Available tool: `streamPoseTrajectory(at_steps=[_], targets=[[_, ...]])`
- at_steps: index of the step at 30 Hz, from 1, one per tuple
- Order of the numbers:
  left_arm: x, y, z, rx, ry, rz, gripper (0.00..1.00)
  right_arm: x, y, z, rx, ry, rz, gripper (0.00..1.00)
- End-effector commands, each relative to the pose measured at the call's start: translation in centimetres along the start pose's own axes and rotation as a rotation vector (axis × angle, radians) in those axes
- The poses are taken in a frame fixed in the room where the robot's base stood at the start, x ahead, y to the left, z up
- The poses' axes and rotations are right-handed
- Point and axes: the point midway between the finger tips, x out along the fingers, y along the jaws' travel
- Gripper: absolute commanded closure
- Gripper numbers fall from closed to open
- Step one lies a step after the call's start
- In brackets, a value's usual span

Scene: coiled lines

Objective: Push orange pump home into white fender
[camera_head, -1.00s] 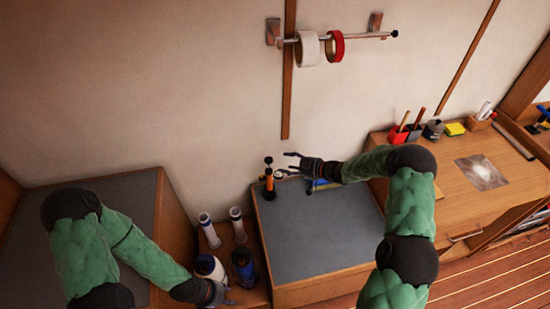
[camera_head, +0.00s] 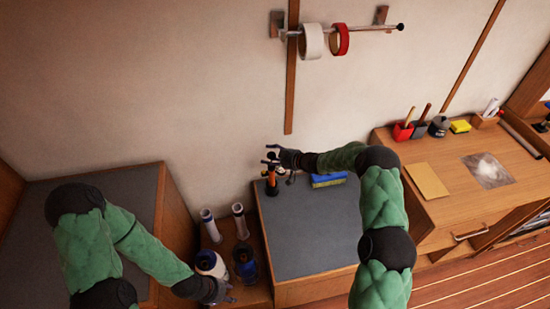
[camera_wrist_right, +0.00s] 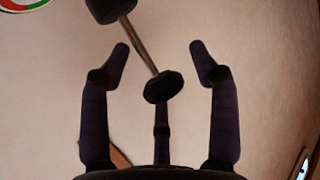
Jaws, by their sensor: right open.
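The orange pump (camera_head: 271,184) stands upright on the grey-topped cabinet near the wall, with a black rod and knob on top. My right gripper (camera_head: 273,158) is at the pump's top. In the right wrist view its fingers are open, and a black knob (camera_wrist_right: 163,86) on a thin rod lies between them, with no clear contact. The white fender (camera_head: 207,261) has a dark blue end and stands in a low wooden bay left of that cabinet. My left gripper (camera_head: 222,291) is beside its lower part; its fingers are too small to read.
A dark blue fender (camera_head: 244,264) and two slim white tubes (camera_head: 211,228) share the bay. A blue and yellow block (camera_head: 328,180) lies right of the pump. The grey top (camera_head: 310,232) is otherwise clear. Tape rolls (camera_head: 311,41) hang on a wall rail.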

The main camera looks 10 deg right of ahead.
Motion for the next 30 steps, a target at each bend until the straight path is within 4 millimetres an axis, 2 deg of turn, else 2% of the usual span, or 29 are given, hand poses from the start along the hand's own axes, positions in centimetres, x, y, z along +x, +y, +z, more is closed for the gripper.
streamPoseTrajectory(at_steps=[6, 7, 13, 14, 18, 19, 21, 22, 30], targets=[[-0.01, 0.0, 0.0, 0.0, 0.0, 0.0, 0.6, 0.04, -0.01, 0.0, 0.0, 0.0, 0.0, 0.38], [-0.01, 0.0, -0.01, 0.0, 0.0, 0.0, 0.6, 0.04, -0.01, 0.0, 0.0, 0.0, 0.0, 0.41], [-0.01, 0.0, -0.01, 0.0, 0.0, 0.0, 0.6, 0.03, -0.02, 0.03, 0.0, -0.001, 0.0, 0.98], [-0.01, 0.0, -0.01, 0.0, 0.0, 0.0, 0.6, 0.03, -0.03, 0.04, 0.0, -0.001, 0.0, 1.0], [-0.01, 0.0, -0.01, 0.0, 0.0, 0.0, 0.6, 0.03, -0.04, 0.09, 0.001, -0.001, 0.0, 1.0], [-0.01, 0.0, -0.01, 0.0, 0.0, 0.0, 0.6, 0.03, -0.05, 0.1, 0.001, -0.002, 0.0, 0.76], [-0.01, 0.0, -0.01, 0.0, 0.0, 0.0, 0.6, 0.03, -0.05, 0.12, 0.001, -0.002, 0.0, 0.96], [-0.01, 0.0, -0.01, 0.0, 0.0, 0.0, 0.6, 0.03, -0.06, 0.13, 0.001, -0.002, 0.0, 1.0], [-0.31, 0.11, 0.01, 0.0, 0.0, 0.0, 0.6, -0.16, -0.03, -0.32, 0.001, -0.002, 0.0, 1.0]])
